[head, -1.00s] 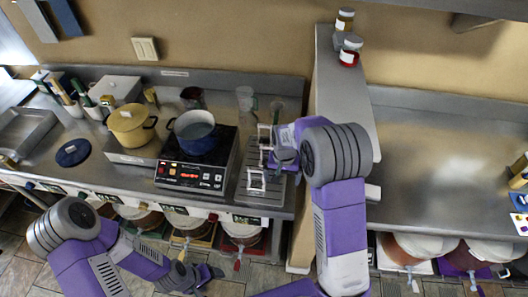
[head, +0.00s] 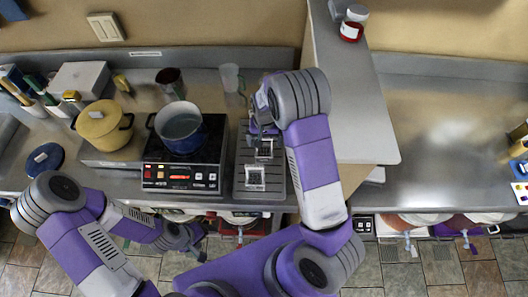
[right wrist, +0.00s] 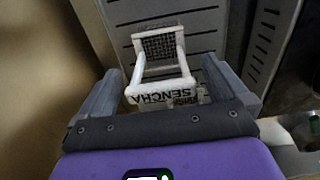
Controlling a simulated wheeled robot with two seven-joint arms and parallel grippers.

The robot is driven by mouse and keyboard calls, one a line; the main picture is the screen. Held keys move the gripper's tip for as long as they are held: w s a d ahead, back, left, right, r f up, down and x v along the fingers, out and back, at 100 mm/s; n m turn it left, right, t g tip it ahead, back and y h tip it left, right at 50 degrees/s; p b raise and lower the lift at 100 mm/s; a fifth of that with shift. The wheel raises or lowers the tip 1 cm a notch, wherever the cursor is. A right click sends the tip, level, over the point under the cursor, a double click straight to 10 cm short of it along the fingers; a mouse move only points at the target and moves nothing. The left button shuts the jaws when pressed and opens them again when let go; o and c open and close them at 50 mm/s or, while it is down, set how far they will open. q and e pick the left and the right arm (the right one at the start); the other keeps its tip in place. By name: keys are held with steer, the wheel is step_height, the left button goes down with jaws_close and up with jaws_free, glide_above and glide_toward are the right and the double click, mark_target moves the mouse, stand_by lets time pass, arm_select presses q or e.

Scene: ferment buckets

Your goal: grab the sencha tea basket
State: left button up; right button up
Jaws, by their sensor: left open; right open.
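The sencha tea basket (right wrist: 163,62) is in the right wrist view, a small white frame with dark mesh and the upside-down word SENCHA on its near edge. My right gripper (right wrist: 165,92) is open, with one finger to each side of the basket's near edge; I cannot tell if they touch it. In the head view my right gripper (head: 262,118) is over the back of the slatted drip tray (head: 241,186), partly hidden by its arm. Two small framed baskets show there, one close to the gripper (head: 264,149) and one further forward (head: 255,177). My left gripper (head: 196,243) is low, in front of the counter.
A blue pot (head: 181,127) stands on the cooker (head: 180,176) left of the tray. A yellow pot (head: 103,125) stands further left. A divider wall (head: 362,120) rises right of the tray. A clear cup (head: 231,77) stands behind the tray.

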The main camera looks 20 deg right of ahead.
steer(key=shift+f, duration=0.9)
steer(key=shift+c, duration=0.3)
steer(key=c, duration=1.5)
steer(key=shift+w+r, duration=0.1)
